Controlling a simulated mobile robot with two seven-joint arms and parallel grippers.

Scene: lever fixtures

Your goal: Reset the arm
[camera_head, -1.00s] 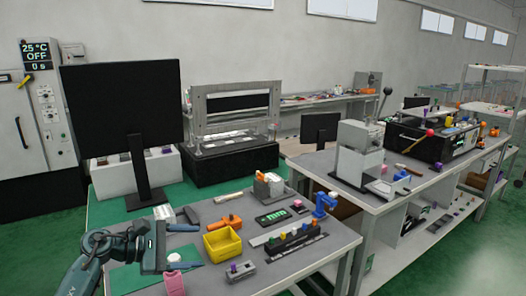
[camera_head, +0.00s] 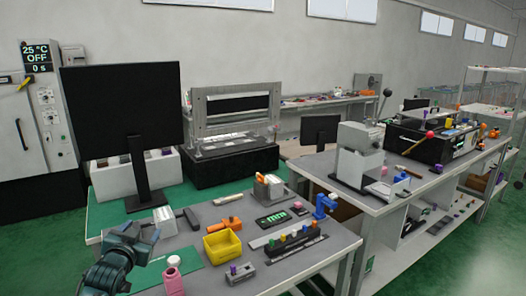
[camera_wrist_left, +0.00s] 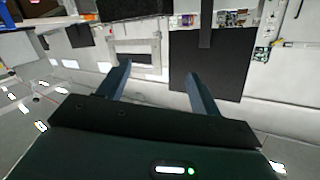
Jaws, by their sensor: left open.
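My left gripper (camera_head: 142,236) is in the lower left of the head view, at the left end of the near table (camera_head: 205,212). Its two fingers (camera_wrist_left: 158,85) are apart in the left wrist view, with nothing between them. The wrist view looks out over the room, with the black monitor and the grey frame upside down beyond the fingers. A pink bottle (camera_head: 173,281) stands to the right of the gripper in the head view, apart from it. My right gripper is in neither view.
A monitor (camera_head: 125,110) stands at the back left of the near table. A yellow bin (camera_head: 222,244), an orange tool (camera_head: 228,224), a blue clamp (camera_head: 325,205) and a row of coloured knobs (camera_head: 291,240) sit on the table. A lever press (camera_head: 360,150) stands on the right bench.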

